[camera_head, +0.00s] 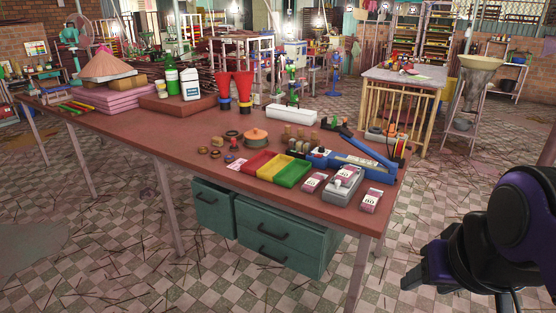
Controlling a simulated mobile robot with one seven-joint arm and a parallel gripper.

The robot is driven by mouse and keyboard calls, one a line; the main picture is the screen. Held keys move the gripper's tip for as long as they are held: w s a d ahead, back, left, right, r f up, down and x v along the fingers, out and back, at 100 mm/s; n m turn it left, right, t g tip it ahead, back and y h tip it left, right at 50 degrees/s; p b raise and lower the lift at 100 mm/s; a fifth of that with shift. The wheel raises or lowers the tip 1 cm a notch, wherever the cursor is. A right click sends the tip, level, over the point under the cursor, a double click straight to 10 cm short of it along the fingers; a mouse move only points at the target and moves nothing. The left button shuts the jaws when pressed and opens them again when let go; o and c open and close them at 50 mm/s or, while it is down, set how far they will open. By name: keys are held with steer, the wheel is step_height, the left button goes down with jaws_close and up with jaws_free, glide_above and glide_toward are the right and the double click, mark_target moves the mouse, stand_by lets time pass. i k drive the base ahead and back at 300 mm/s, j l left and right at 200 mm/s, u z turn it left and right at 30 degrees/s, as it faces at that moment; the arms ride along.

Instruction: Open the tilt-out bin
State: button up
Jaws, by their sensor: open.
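A teal under-table unit hangs beneath the front of the long brown worktable (110,115). Its left section has a single front panel (213,213) with a dark handle. Its right section has two stacked fronts, an upper one (290,231) and a lower one (285,260), each with a dark handle. I cannot tell which front is the tilt-out bin; all of them look closed. My gripper (416,268) is dark and open at the lower right. It is empty, right of the table's front right leg and apart from the unit.
The table's thin legs (357,272) flank the unit. On the tabletop are red, yellow and green trays (272,168), a grey scale (342,183) and bottles (191,84). The tiled floor (130,265) in front is free except for scattered thin sticks. A wooden stand (400,100) is behind.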

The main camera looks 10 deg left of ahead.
mark_target(213, 205)
steer(key=u, duration=1.15)
steer(key=i, duration=0.45)
